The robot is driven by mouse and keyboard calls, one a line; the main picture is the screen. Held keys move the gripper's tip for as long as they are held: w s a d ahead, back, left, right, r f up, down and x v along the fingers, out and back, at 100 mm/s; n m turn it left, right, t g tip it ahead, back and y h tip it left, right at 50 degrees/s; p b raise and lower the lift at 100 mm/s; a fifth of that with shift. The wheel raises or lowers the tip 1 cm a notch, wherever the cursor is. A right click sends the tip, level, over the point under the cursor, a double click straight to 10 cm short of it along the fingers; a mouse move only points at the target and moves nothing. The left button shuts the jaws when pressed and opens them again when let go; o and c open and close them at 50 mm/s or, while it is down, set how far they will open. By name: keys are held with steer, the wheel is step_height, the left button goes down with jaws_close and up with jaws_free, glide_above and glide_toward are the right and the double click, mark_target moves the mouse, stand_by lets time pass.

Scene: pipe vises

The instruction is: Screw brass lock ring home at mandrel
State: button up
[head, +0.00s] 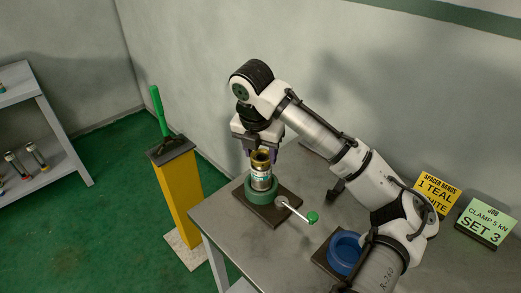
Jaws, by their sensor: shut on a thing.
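The brass lock ring (260,155) sits at the top of the mandrel (261,178), which stands upright in a green round vise (261,194) on a dark base plate. Pale and coloured bands show around the mandrel below the ring. My gripper (260,153) points down over the mandrel's top, its fingers on either side of the brass ring and shut on it. Whether the ring is fully seated cannot be told at this size. The far finger is partly hidden by the ring and mandrel.
A lever with a green knob (312,217) sticks out right of the vise. A blue round holder (345,253) stands nearer on the grey table (225,218). Two signs (437,192) stand at the right. A yellow post (178,195) with a green handle stands left, beyond the table edge.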

steer(key=shift+f, duration=0.55)
steer(key=o, duration=1)
